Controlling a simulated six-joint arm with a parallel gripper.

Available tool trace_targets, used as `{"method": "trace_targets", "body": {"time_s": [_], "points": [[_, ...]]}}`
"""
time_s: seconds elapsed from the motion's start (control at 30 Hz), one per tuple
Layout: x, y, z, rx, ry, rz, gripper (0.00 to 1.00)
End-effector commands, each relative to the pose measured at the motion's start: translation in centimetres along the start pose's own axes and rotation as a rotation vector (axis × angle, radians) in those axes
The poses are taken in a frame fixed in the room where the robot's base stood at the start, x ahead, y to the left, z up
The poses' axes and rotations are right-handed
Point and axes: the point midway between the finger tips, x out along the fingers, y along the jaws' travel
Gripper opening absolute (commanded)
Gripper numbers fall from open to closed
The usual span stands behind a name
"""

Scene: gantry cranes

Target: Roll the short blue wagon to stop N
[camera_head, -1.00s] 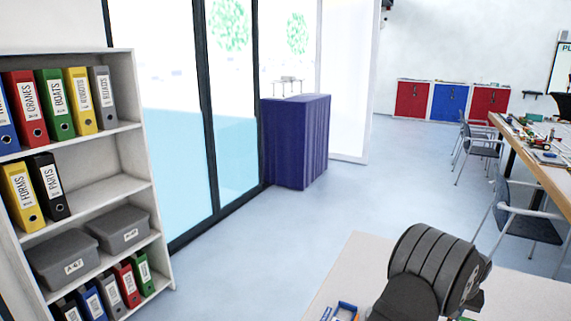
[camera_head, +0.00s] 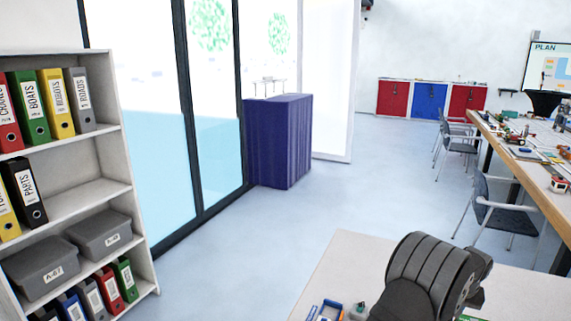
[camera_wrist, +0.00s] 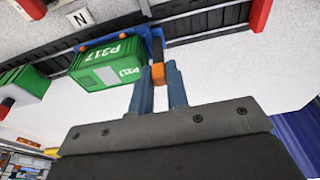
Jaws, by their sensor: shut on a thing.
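In the wrist view, a blue wagon (camera_wrist: 157,47) carries a green container marked P317 (camera_wrist: 113,63). It stands along a dark grooved track (camera_wrist: 198,27). My gripper (camera_wrist: 159,80) has its two blue-grey fingers at the wagon's near right end, closed around a small orange piece (camera_wrist: 158,71) there. A white plate with the letter N (camera_wrist: 80,18) is beside the track at upper left, a little left of the wagon. In the head view my arm hides the gripper; a small blue item (camera_head: 328,311) shows at the table's lower edge, too cut off to name.
In the wrist view, a red block (camera_wrist: 260,15) stands at the track's upper right, and another green container (camera_wrist: 25,85) is at the left. A shelf of binders (camera_head: 75,205) stands left.

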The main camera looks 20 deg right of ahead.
Motion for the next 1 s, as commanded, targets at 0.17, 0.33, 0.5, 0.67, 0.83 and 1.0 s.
{"method": "trace_targets", "body": {"time_s": [0.17,0.33,0.5,0.67,0.83,1.0], "points": [[-0.1,0.9,-0.1,0.0,0.003,0.001,0.02],[-0.1,1.8,-0.1,0.001,0.005,0.002,0.02],[-0.1,2.6,-0.1,0.0,0.004,0.001,0.02],[-0.1,3.5,-0.1,0.0,0.004,0.001,0.02],[-0.1,3.5,-0.1,0.0,0.003,0.001,0.02],[-0.1,3.5,-0.1,0.0,0.002,0.001,0.4]]}}
